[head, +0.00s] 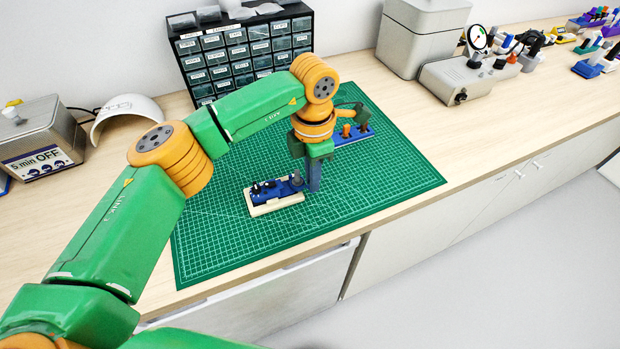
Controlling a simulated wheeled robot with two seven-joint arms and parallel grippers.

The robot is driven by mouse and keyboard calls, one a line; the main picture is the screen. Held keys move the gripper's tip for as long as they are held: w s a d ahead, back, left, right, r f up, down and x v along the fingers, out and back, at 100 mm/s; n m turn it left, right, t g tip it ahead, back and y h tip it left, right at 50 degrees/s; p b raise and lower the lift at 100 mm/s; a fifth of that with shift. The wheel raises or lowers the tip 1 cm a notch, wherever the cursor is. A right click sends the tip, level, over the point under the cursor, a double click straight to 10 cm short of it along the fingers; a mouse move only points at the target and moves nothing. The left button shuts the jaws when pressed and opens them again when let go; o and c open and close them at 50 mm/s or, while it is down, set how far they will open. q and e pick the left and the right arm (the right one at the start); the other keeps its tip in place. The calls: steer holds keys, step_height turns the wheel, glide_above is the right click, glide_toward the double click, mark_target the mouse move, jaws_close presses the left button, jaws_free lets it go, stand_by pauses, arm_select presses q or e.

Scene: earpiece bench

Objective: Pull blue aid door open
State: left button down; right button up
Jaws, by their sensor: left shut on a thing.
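The blue aid (268,190) sits in a pale beige holder (276,208) on the green cutting mat, with small dark parts on top. My left gripper (314,182) points down at the aid's right end. Its fingers are shut on a small part there, which looks like the aid's door; the fingers hide most of it. I cannot tell how far the door is open. My right gripper is not in view.
A blue stand (357,138) with orange-topped pieces is behind my left gripper. A drawer cabinet (243,52) stands at the back, a grey box (420,38) and a gauge device (468,76) to its right. The mat's front right (370,205) is clear.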

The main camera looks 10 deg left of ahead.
arm_select(q)
steer(key=shift+w+d+n, duration=0.15)
steer(key=shift+w+n, duration=0.45)
steer(key=shift+n, duration=0.5)
steer(key=shift+w+n, duration=0.45)
steer(key=shift+n, duration=0.55)
steer(key=shift+w, duration=0.1)
steer(key=c, duration=0.9)
jaws_free()
step_height(320, 180, up, 7)
steer(key=shift+r, duration=0.1)
